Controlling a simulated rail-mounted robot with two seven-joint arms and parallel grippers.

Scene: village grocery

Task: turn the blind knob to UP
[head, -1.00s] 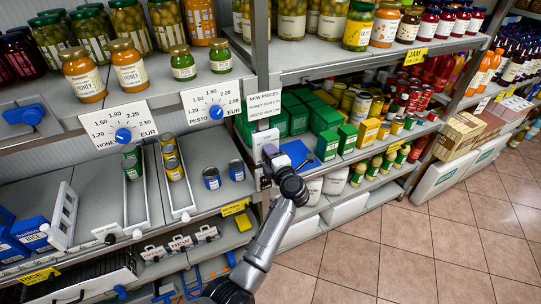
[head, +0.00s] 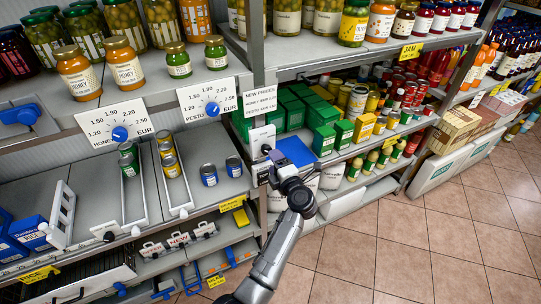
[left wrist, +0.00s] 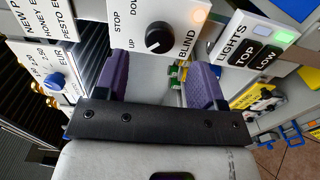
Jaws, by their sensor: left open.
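The blind knob (left wrist: 159,40) is a round black dial on a white panel (left wrist: 185,22) marked STOP, UP, DOWN and BLIND. A small light mark shows on the knob's lower-left side, on the side of the word UP. An orange lamp glows on the panel. My left gripper (left wrist: 161,75) is open, its two purple fingers apart on either side below the knob, with nothing between them. In the head view the panel (head: 261,137) sits on the shelf post, with my left gripper (head: 265,172) just below it. Whether a finger touches the panel cannot be told. My right gripper is out of view.
A LIGHTS panel (left wrist: 254,48) with TOP and LOW buttons is right of the knob in the wrist view. A price dial (left wrist: 55,80) is at left. Tiled floor (head: 390,250) is clear at right.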

